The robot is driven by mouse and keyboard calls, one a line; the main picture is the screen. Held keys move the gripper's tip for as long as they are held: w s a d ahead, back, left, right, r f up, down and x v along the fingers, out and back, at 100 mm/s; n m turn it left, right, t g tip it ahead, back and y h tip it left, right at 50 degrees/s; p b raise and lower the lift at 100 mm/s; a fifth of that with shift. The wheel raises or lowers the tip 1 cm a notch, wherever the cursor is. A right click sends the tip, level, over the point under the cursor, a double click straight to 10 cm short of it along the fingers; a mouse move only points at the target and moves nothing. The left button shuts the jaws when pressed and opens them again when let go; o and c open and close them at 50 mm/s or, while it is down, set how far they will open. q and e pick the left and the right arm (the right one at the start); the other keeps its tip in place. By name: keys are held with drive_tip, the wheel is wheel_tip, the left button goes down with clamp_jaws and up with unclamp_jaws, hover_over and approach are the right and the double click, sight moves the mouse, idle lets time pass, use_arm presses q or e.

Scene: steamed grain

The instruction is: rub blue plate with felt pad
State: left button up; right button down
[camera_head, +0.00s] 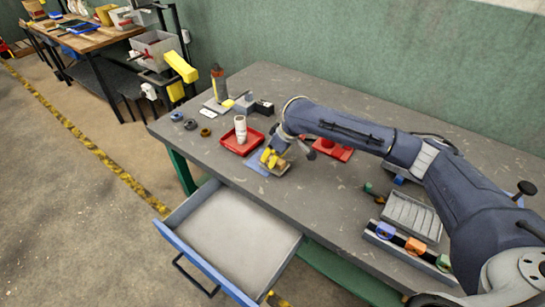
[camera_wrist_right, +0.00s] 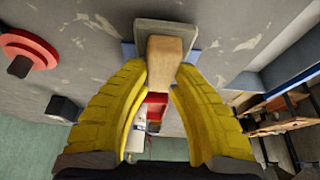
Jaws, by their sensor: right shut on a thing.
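The blue plate (camera_head: 257,166) lies flat on the grey workbench, partly hidden under my right gripper. The felt pad (camera_wrist_right: 155,32) is a grey slab with a wooden handle block (camera_wrist_right: 164,60). My right gripper (camera_head: 271,160) has yellow fingers and is shut on the handle. In the right wrist view the fingers (camera_wrist_right: 160,68) close around the wooden block. The grey pad is over the plate, whose blue edges (camera_wrist_right: 128,50) show on both sides of it. Whether the pad touches the plate I cannot tell for sure. My left gripper is not in view.
A red tray (camera_head: 230,145) with a white cup stack (camera_head: 240,129) stands just behind the plate. A red object (camera_head: 334,150) lies to the right, behind my arm. An open drawer (camera_head: 230,233) juts out in front. A rack with coloured pieces (camera_head: 414,246) sits at right.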

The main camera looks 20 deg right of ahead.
drive_tip(key=shift+w+a+r, duration=0.15)
drive_tip(key=shift+w+a, duration=0.95)
drive_tip(key=shift+w, duration=0.3)
drive_tip(key=shift+w+a, duration=0.55)
drive_tip(key=shift+w, duration=0.15)
drive_tip(key=shift+w+a, duration=0.5)
drive_tip(key=shift+w, duration=0.2)
drive_tip(key=shift+w+a, duration=0.1)
drive_tip(key=shift+w, duration=0.05)
drive_tip(key=shift+w+r, duration=0.1)
drive_tip(key=shift+r, duration=0.05)
drive_tip(key=shift+s+d, duration=0.55)
drive_tip(key=shift+s, duration=0.2)
drive_tip(key=shift+s+d, duration=0.5)
drive_tip(key=shift+s, duration=0.25)
drive_tip(key=shift+s+d+f, duration=0.15)
drive_tip(key=shift+s+d, duration=0.5)
drive_tip(key=shift+s, duration=0.2)
drive_tip(key=shift+s+d+f, duration=0.15)
drive_tip(key=shift+s+d, duration=0.45)
drive_tip(key=shift+s, duration=0.2)
drive_tip(key=shift+r, duration=0.1)
